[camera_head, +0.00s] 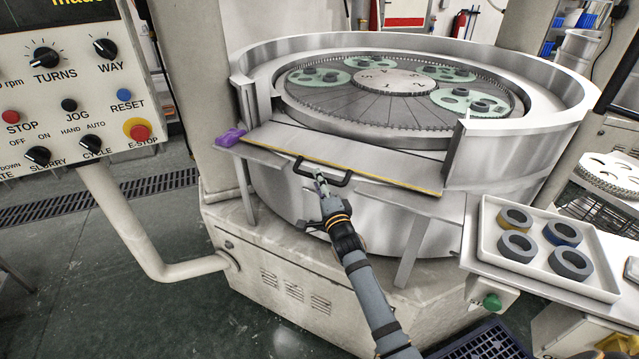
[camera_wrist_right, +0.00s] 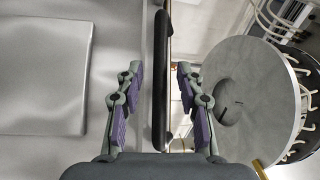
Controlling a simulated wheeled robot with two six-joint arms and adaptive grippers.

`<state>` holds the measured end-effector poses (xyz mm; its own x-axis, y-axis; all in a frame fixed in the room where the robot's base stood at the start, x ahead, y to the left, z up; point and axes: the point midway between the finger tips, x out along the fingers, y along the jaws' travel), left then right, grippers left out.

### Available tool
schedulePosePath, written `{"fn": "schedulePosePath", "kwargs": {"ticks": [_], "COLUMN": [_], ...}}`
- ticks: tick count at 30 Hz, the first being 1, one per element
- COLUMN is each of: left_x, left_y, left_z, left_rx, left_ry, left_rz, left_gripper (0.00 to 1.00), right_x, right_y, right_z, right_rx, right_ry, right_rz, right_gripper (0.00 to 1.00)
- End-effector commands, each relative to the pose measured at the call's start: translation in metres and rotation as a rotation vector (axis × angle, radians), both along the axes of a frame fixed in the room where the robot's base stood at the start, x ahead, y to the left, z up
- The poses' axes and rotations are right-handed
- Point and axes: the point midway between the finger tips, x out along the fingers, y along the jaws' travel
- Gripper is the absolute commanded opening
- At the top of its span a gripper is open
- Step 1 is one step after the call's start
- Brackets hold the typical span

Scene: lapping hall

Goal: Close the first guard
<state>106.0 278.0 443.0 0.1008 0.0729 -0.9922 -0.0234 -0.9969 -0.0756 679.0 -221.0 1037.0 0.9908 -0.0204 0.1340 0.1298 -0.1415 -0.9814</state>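The guard (camera_head: 285,150) is a metal panel with a yellow front edge. It lies folded out, nearly flat, in front of the gap in the machine's round wall. Its black bar handle (camera_head: 299,165) is on the front edge and also shows in the right wrist view (camera_wrist_right: 160,50). My right gripper (camera_head: 320,178) is at the handle. In the right wrist view, its purple-padded fingers (camera_wrist_right: 158,88) stand apart on either side of the bar, with visible space at both sides. My left gripper is in neither view.
The round wall (camera_head: 530,135) encloses a lapping plate (camera_head: 360,108) with green carriers. A purple object (camera_head: 230,137) sits by the guard's left end. A white tray (camera_head: 490,240) of several rings stands right. A control panel (camera_head: 75,85) stands left.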

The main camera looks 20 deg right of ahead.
Motion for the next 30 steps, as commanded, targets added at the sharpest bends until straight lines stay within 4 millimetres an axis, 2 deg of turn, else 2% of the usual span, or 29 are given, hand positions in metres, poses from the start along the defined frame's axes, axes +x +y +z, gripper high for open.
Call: {"fn": "schedulePosePath", "kwargs": {"ticks": [2, 9, 10, 21, 30], "left_x": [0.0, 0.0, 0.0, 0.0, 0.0], "left_y": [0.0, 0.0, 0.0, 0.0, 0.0], "left_z": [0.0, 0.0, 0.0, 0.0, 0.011], "left_rx": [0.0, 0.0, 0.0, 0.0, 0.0], "left_ry": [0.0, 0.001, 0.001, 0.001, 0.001], "left_rz": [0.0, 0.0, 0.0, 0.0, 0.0], "left_gripper": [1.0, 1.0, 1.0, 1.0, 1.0], "right_x": [0.0, 0.0, 0.0, 0.0, 0.004], "right_y": [0.0, 0.0, 0.0, 0.0, 0.001], "right_z": [0.0, 0.0, 0.0, 0.0, 0.011], "right_rx": [0.0, 0.0, 0.0, 0.001, 0.026], "right_ry": [0.0, 0.0, 0.0, 0.001, 0.022], "right_rz": [0.0, 0.0, 0.0, 0.0, 0.0], "right_gripper": [0.35, 0.02, 0.0, 0.0, 0.0]}}
